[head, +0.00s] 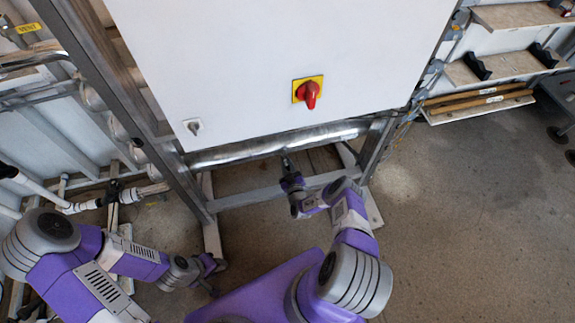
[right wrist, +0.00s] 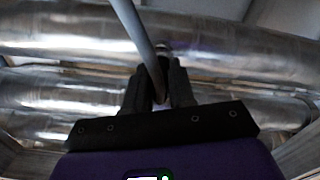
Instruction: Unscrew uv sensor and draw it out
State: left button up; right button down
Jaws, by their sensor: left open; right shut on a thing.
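The UV sensor (right wrist: 163,47) is a small dark fitting at the metal reactor pipe in the right wrist view, mostly hidden by my fingers and a grey rod or cable. My right gripper (right wrist: 161,75) is shut on it, one finger on each side. In the head view my right gripper (head: 287,169) is just below the shiny reactor pipe (head: 265,145), under the white cabinet. How far the sensor is unscrewed cannot be told. My left gripper (head: 214,275) is open and low at the left, away from the pipe; its fingers are small and unclear.
The white cabinet (head: 225,75) with a red rotary switch (head: 308,92) hangs above the pipe. A steel frame post (head: 125,95) stands at the left, with a lower crossbar below the pipe.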

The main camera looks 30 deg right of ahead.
jog(key=shift+n, duration=0.8)
jog(key=shift+r+n+p, duration=0.1)
jog(key=shift+n+p, duration=0.2)
jog(key=shift+n, duration=0.7)
jog(key=n, duration=0.3)
jog(key=shift+n+p, duration=0.35)
jog(key=shift+n, duration=0.65)
jog(key=n, duration=0.3)
jog(key=shift+n, duration=0.3)
